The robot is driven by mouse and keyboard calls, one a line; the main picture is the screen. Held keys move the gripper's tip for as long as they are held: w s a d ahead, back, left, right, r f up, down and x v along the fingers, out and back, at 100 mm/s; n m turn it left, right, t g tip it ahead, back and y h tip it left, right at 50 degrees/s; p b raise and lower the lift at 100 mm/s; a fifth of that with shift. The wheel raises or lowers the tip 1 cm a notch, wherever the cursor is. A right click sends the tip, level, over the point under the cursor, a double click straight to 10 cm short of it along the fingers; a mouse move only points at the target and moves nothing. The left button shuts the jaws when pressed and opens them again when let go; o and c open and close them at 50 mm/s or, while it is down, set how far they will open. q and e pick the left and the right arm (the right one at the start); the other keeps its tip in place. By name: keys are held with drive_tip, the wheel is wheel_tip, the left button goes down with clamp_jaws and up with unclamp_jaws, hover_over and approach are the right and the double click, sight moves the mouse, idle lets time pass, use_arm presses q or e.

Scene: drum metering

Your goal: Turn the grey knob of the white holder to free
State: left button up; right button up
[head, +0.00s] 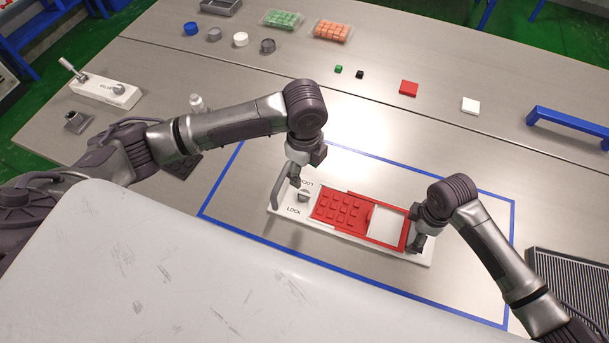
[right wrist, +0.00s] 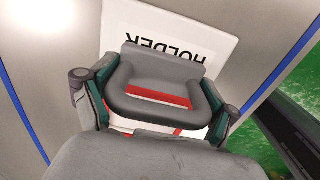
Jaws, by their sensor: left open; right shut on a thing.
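The white holder (head: 272,207) lies inside the blue taped outline, with a red frame holding a red block grid (head: 341,207) and a white square area. Its grey knob (head: 303,196) is at the left end, beside the word LOCK and a second label partly hidden by my gripper. My left gripper (head: 296,178) is open, just above and behind the knob; contact cannot be told. My right gripper (head: 416,243) is shut at the holder's right end. In the right wrist view its fingers flank a grey handle-like part (right wrist: 160,72) near the printed word HOLDER.
A white box with a lever (head: 105,91) stands at the left. Caps, green and orange block trays (head: 333,31), small cubes, a red square (head: 409,88) and a white square (head: 470,105) lie farther back. A blue handle (head: 570,125) and dark ribbed tray (head: 570,285) are right.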

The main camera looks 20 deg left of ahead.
idle(0.4)
drive_tip(key=o, duration=1.6)
